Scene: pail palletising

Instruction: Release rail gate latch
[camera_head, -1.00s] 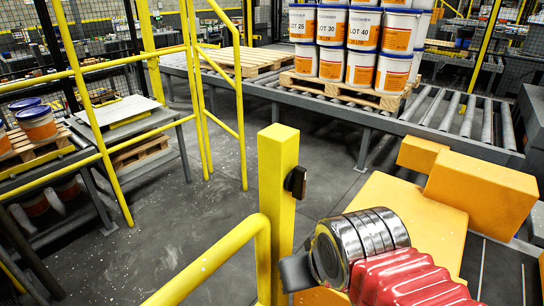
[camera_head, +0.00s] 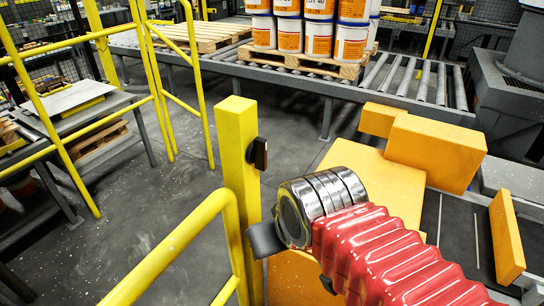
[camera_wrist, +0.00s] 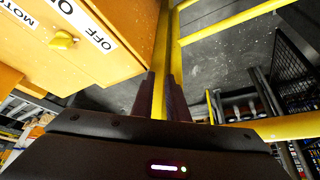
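The gate latch appears as a small black block (camera_head: 258,153) on the right side of a yellow post (camera_head: 238,170), near its top. A yellow handrail (camera_head: 180,248) curves down beside the post. My gripper (camera_head: 265,240) is partly visible in the head view, low and just right of the post, below the latch. In the wrist view, my gripper's two dark fingers (camera_wrist: 160,90) stand apart, with a strip of yellow rail or post (camera_wrist: 161,60) showing between them. I cannot tell whether they touch it. The latch is not identifiable in the wrist view.
A roller conveyor (camera_head: 420,100) crosses the back, carrying a pallet (camera_head: 300,64) of orange-labelled white pails (camera_head: 350,42).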

